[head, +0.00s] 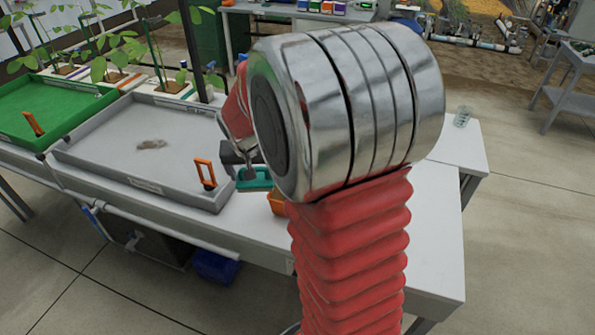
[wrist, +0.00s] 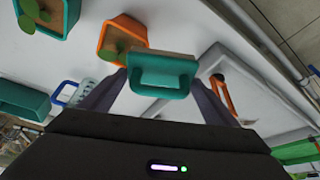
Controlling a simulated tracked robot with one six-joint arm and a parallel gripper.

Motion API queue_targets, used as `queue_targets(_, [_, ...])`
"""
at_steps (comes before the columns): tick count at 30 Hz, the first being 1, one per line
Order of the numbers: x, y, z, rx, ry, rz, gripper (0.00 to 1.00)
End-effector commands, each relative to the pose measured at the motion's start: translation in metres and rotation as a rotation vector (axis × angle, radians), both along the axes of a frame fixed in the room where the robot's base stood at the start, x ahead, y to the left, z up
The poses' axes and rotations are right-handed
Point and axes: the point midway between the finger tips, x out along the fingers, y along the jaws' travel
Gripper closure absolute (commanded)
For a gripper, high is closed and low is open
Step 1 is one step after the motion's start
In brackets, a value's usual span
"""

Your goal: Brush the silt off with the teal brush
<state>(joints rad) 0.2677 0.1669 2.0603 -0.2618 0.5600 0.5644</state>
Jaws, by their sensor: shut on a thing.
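My gripper (wrist: 162,95) is shut on the teal brush (wrist: 160,78), which shows in the wrist view between its two fingers. In the head view the teal brush (head: 255,180) hangs at the right end of the grey tray, partly hidden behind my arm. The silt (head: 151,144) is a small brown patch near the middle of the grey tray's floor (head: 110,130). The brush is apart from the silt, to its right. I cannot tell whether the brush touches the table.
An orange handle (head: 205,172) stands up at the grey tray's right end. A green tray (head: 45,108) adjoins on the left, with potted plants (head: 115,72) behind. An orange planter (wrist: 121,38) and a teal planter (wrist: 48,14) stand on the white table. A clear cup (head: 462,116) stands at the table's far right.

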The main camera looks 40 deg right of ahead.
Motion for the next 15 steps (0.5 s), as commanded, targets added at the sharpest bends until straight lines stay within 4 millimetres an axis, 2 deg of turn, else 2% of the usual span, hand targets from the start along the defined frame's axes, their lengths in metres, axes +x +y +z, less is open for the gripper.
queue_targets(1, [0.01,0.021,0.002,0.0,-0.002,0.073,0.35])
queue_targets(9, [0.043,0.125,0.013,0.0,-0.003,0.45,0.35])
queue_targets(12, [0.048,0.153,0.016,0.001,-0.001,0.55,0.35])
queue_targets(15, [0.051,0.17,0.018,0.0,0.0,0.611,0.35])
